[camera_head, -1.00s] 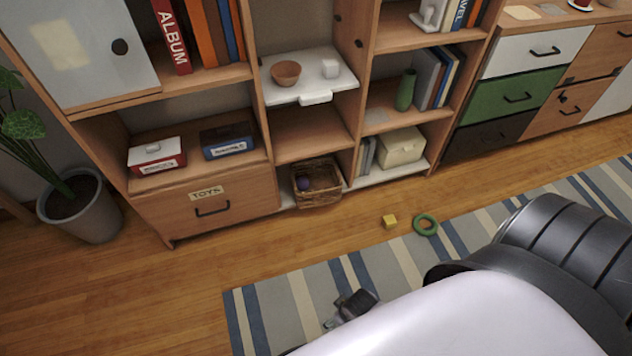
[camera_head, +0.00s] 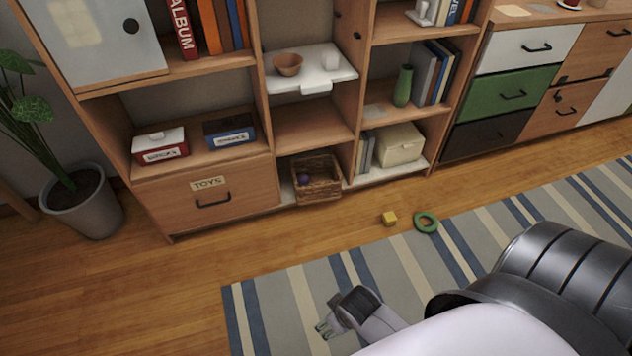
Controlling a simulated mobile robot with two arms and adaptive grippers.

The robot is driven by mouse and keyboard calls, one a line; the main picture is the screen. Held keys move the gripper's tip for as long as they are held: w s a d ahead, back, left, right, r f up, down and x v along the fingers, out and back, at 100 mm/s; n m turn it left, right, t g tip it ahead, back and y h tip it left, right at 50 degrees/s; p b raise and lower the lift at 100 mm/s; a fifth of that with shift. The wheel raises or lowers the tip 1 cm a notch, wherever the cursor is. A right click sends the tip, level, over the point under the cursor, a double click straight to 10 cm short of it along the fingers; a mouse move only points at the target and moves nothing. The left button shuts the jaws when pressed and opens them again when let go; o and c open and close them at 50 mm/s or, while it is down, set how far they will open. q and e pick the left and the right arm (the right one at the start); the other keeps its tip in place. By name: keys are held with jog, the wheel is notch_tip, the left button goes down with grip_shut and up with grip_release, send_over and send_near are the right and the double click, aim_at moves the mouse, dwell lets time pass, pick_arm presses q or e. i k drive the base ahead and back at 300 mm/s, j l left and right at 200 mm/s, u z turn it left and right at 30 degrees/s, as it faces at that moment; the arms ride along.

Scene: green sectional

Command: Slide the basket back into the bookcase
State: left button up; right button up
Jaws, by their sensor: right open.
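The wicker basket (camera_head: 318,187) sits in the bottom middle compartment of the wooden bookcase (camera_head: 310,131). Its front sticks out past the bookcase front, and a small purple ball (camera_head: 303,179) lies inside it. My right gripper (camera_head: 323,328) is low in the picture, over the striped rug. It is open and empty, well apart from the basket. My left gripper is not in view.
A potted plant (camera_head: 85,205) stands at the left. The floor directly before the basket is clear.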

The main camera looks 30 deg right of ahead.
aim_at(325, 184)
jog(key=i+l+z, duration=0.2)
jog(key=i+l, duration=0.15)
jog(key=i+l+z, duration=0.15)
jog(key=i+l, duration=0.15)
jog(key=i, duration=0.2)
